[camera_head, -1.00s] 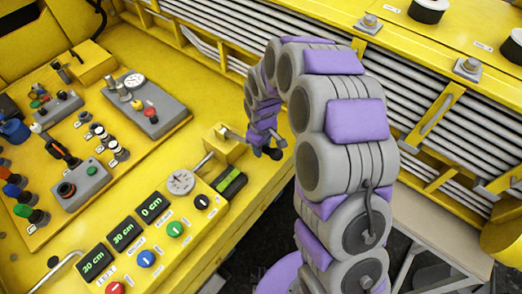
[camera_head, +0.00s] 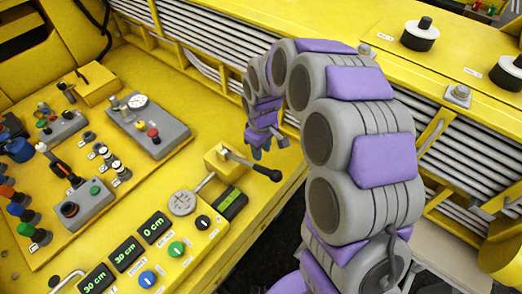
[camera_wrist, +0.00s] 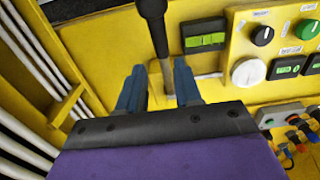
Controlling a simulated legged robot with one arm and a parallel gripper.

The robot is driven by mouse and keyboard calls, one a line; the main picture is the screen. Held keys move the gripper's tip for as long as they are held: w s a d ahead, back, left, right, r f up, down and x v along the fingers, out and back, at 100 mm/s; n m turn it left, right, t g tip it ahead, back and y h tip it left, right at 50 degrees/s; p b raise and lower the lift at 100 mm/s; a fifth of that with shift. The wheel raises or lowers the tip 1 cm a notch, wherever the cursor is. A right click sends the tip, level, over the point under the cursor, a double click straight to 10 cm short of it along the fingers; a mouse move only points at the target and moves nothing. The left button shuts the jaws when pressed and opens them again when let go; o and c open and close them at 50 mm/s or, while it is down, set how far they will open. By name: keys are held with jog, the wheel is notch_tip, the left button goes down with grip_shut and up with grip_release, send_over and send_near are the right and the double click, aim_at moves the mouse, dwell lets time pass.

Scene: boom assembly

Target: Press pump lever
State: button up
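The pump lever (camera_head: 264,172) has a grey rod and a black handle. It sticks out to the right from a yellow block (camera_head: 226,164) on the console. My gripper (camera_head: 258,146), with blue fingers, is just above and behind the lever in the head view, seemingly apart from it. In the wrist view my gripper (camera_wrist: 159,84) is open, its two fingers spread. The lever's black handle (camera_wrist: 153,20) is at the top there, and its rod runs down through the gap between the fingers in the picture. I cannot tell whether anything touches.
A round gauge (camera_head: 182,202) and a green-lit switch (camera_head: 230,204) sit beside the block. Displays (camera_head: 125,252), knobs and buttons cover the yellow console on the left. Pipes and a yellow rail stand behind my arm. A dark gap lies right of the console.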

jog(key=shift+c, duration=1.4)
jog(key=shift+w+d+r+n, duration=0.1)
jog(key=shift+w+n, duration=0.4)
jog(key=shift+n, duration=0.3)
jog(key=c, duration=0.3)
jog(key=shift+w+d+r+n+g+b, duration=0.1)
jog(key=shift+w+r+n+g+b, duration=0.1)
jog(key=shift+w+n+g+b, duration=0.35)
grip_shut()
jog(key=w+d+r+n+g+y+b, duration=0.1)
jog(key=r+n, duration=0.4)
jog(key=n, duration=1)
jog(key=shift+w+d+r+g+y+b, duration=0.4)
jog(key=shift+w+g+b, duration=0.35)
jog(key=shift+w+g, duration=0.35)
jog(key=shift+f, duration=0.1)
